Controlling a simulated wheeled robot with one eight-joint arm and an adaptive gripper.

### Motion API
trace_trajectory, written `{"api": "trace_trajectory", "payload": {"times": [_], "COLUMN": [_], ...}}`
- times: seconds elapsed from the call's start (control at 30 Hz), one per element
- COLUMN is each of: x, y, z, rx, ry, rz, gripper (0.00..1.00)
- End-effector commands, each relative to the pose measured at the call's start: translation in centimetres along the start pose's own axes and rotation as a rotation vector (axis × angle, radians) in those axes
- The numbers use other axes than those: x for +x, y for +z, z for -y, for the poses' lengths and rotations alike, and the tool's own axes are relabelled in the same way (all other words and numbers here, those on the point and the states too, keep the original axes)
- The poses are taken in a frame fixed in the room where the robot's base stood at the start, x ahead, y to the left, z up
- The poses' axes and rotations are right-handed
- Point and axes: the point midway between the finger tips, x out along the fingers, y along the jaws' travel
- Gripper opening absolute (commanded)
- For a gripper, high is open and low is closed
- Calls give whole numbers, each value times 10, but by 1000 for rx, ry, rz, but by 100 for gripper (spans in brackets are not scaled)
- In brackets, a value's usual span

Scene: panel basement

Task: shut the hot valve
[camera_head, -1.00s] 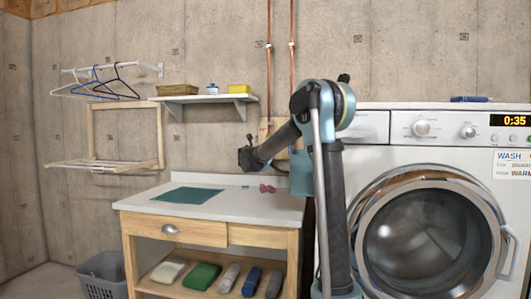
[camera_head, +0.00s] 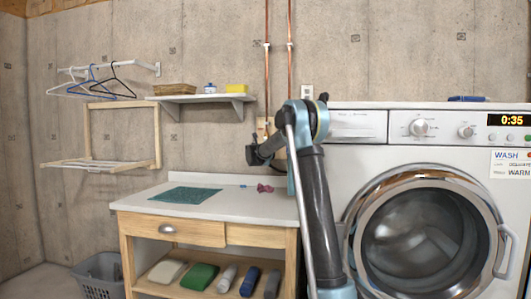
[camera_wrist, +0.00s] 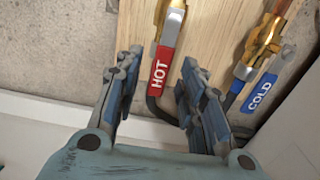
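The hot valve has a red lever (camera_wrist: 160,72) marked HOT, seen in the wrist view below a brass body (camera_wrist: 172,14) on a wooden board. The lever points downward in the picture, roughly in line with the brass body. My gripper (camera_wrist: 157,66) is open, with one finger on each side of the red lever and a visible gap on both sides. The cold valve's blue lever (camera_wrist: 260,92) lies to the right, outside the fingers.
The washing machine (camera_head: 400,155) stands close on the right. A table (camera_head: 240,207) with a teal mat (camera_head: 186,195) and a small pink item (camera_head: 265,188) is on the left. A wall shelf (camera_head: 190,99) hangs left of the pipes. A dark hose (camera_wrist: 158,112) passes below the lever.

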Motion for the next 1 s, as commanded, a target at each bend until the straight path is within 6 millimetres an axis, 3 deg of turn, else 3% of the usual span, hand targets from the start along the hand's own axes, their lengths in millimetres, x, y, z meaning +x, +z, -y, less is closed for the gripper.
{"api": "trace_trajectory", "payload": {"times": [0.23,0.63,0.8,1.0], "x": [25,30,30,30], "y": [0,0,0,0], "z": [0,0,1,1], "rx": [0,0,0,1], "ry": [0,0,0,0], "rz": [0,0,0,0], "gripper": [37,37,0,0]}}
